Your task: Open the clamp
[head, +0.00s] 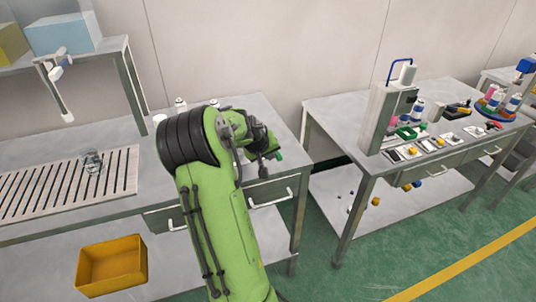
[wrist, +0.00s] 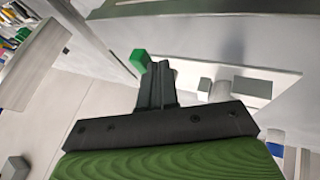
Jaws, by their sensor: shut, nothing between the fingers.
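My gripper (head: 266,150) is over the right part of the left bench in the head view, mostly hidden behind my green arm. In the wrist view its dark fingers (wrist: 156,85) are shut together with nothing between them. A small green block (wrist: 139,60) shows at the fingertips; a green piece also shows beside the gripper in the head view (head: 279,155). I cannot tell whether this is a clamp handle or whether it touches the fingers. A white plate (wrist: 281,84) with grey blocks lies right of the fingers. No clamp body can be made out clearly.
The left bench (head: 60,150) has a slotted grate and a clear glass-like object (head: 92,161). A yellow bin (head: 112,266) is below it. The right bench (head: 335,108) holds a grey machine (head: 386,115), trays and bottles. A gap separates the benches.

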